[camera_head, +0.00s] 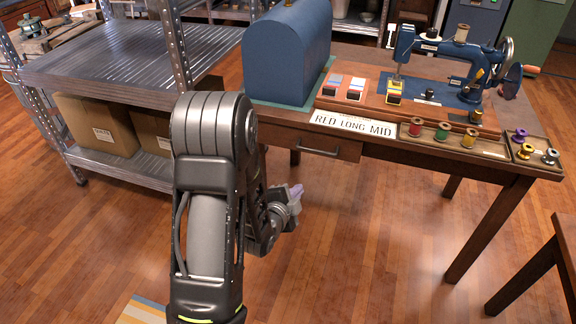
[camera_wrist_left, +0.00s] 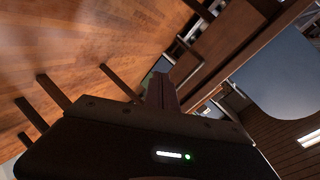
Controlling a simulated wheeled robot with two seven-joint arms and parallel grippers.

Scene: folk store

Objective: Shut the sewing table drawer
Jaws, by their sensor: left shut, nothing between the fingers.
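The sewing table (camera_head: 425,155) is dark wood and stands at the right in the head view. Its drawer (camera_head: 345,150) is under the left part of the tabletop, with a dark bar handle (camera_head: 319,151) on its front. The drawer front looks close to the table's front edge; I cannot tell whether a small gap remains. My left gripper (camera_head: 292,193) is shut and empty, in front of and below the drawer, apart from it. Its narrow fingers (camera_wrist_left: 160,91) also show in the left wrist view, pointing toward the table's underside. My right gripper is out of view.
On the table are a blue sewing machine (camera_head: 455,60), a blue domed case (camera_head: 287,55), a lettered sign (camera_head: 352,124) and a tray of spools (camera_head: 455,148). A metal shelf (camera_head: 120,65) with cardboard boxes (camera_head: 98,122) stands left.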

